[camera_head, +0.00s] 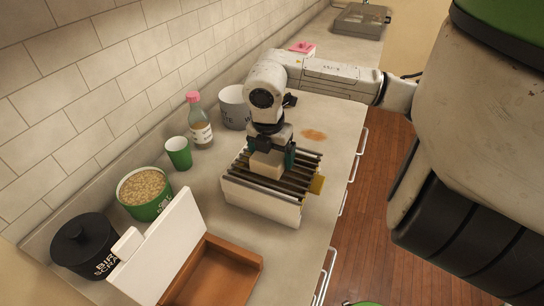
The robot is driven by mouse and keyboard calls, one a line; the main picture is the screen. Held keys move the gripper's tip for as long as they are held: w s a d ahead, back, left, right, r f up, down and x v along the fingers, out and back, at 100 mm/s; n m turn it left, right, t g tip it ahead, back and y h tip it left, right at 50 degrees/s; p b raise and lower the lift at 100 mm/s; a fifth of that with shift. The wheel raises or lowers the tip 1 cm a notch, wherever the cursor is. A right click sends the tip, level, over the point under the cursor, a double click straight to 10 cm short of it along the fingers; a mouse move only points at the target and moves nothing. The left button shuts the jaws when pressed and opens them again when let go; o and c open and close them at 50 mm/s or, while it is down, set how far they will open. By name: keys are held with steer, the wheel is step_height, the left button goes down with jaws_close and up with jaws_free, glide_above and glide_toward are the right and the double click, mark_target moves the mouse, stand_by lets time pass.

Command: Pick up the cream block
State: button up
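The cream block (266,166) is at the slatted top of a cream box-like rack (262,205) on the counter. My gripper (271,158) points down over the block from behind. A dark and teal finger shows at each side of the block, close to its sides. I cannot tell whether the fingers touch it or whether it rests on the slats. The gripper partly hides the block's top and back.
A green cup (179,153), a pink-capped bottle (200,122) and a grey pot (234,107) stand left along the tiled wall. A green tub of grain (146,190), a black canister (86,246) and an open brown box (215,272) are nearer.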

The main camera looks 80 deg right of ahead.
steer(key=c, duration=0.7)
steer(key=shift+o, duration=0.2)
steer(key=shift+r, duration=0.1)
